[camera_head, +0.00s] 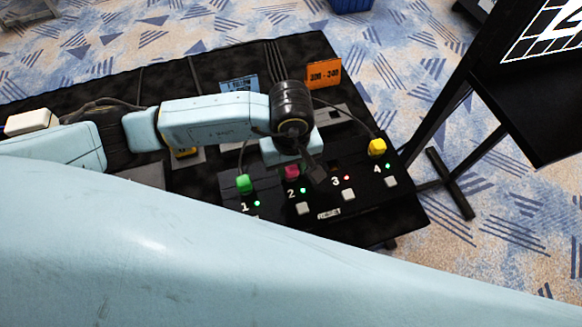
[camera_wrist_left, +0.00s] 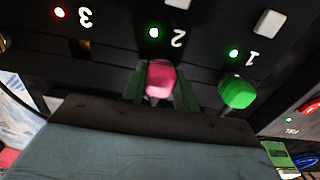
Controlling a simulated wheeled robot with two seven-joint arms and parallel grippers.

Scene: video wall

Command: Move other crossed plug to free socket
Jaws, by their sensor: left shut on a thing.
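The pink plug (camera_head: 291,172) is at socket 2 of the black panel (camera_head: 372,212); it also shows in the left wrist view (camera_wrist_left: 160,78). My left gripper (camera_head: 304,172) has a finger on each side of the plug and is shut on it; in the left wrist view its fingers (camera_wrist_left: 160,90) flank the plug. The light by 2 is green. Socket 3 (camera_head: 335,166) is empty, and its light is red. The green plug (camera_head: 244,184) is at socket 1 and the yellow plug (camera_head: 377,147) at socket 4, both with green lights. My right gripper is not in view.
Cables run across the black table behind the panel. An orange label (camera_head: 324,72) and a blue label (camera_head: 239,86) stand at the back. A black screen stand (camera_head: 450,185) is at the right. My own pale blue arm covers the foreground.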

